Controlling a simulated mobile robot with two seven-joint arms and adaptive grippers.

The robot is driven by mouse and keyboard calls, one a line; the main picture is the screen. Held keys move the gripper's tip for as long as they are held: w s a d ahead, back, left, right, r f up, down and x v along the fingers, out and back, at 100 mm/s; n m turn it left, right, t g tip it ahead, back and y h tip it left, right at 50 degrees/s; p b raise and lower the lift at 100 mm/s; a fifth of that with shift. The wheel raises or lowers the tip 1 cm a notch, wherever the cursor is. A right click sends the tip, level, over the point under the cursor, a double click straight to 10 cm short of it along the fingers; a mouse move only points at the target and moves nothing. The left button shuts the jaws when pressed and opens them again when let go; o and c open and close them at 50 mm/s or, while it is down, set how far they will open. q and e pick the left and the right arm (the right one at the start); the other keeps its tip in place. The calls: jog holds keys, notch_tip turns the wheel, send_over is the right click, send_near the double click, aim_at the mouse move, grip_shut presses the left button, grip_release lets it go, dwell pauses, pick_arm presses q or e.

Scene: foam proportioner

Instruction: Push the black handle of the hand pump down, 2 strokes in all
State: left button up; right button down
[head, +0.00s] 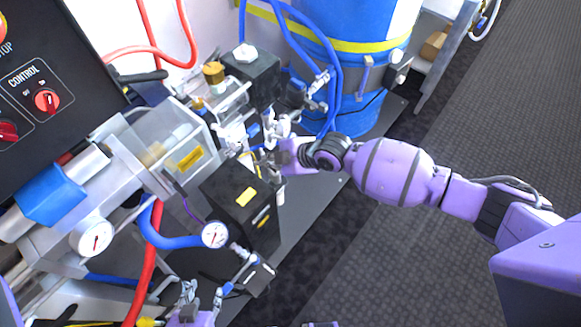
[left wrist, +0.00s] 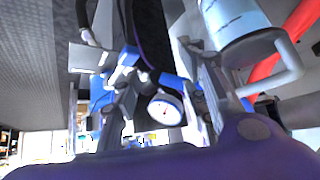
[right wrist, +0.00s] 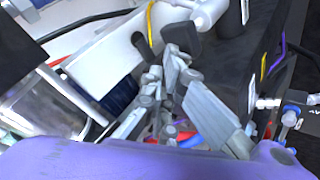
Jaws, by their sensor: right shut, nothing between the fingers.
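A black bar (head: 140,77), which looks like the pump handle, lies at the upper left of the machine in the head view; I cannot be sure it is the handle. My right gripper (head: 262,140) is beside the valves and fittings at the middle of the machine, apart from that bar. My left gripper (head: 202,296) is low in the head view near the machine's front. Its fingers (left wrist: 165,85) stand apart in the left wrist view, with nothing held between them.
A black control panel (head: 60,110) fills the upper left. A blue drum (head: 350,60) stands behind my right gripper. A black box (head: 243,205), gauges (head: 215,234) and blue hoses (head: 165,235) crowd the space between my grippers. The dark floor (head: 400,260) at right is open.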

pick_arm(q)
jog(key=shift+s+f+b, duration=0.55)
jog(key=shift+s+f, duration=0.1)
jog(key=shift+f, duration=0.25)
pick_arm(e)
jog(key=shift+d+f, duration=0.1)
jog(key=shift+f, duration=0.95)
pick_arm(q)
jog(key=shift+r, duration=0.1)
pick_arm(e)
jog(key=shift+r, duration=0.1)
pick_arm(q)
jog(key=shift+w+r+p, duration=1.05)
jog(key=shift+w+r, duration=0.2)
jog(key=shift+r, duration=0.25)
pick_arm(e)
jog(key=shift+w+r, duration=0.15)
jog(key=shift+r, duration=2)
pick_arm(q)
jog(key=shift+t, duration=0.5)
jog(key=w+r+p, duration=0.1)
jog(key=r, duration=0.1)
jog(key=w+r+p, duration=0.1)
jog(key=w, duration=0.1)
jog(key=shift+r, duration=0.4)
pick_arm(e)
notch_tip(320, 180, up, 5)
jog(key=shift+r, duration=0.1)
pick_arm(q)
jog(key=shift+s+f, duration=0.15)
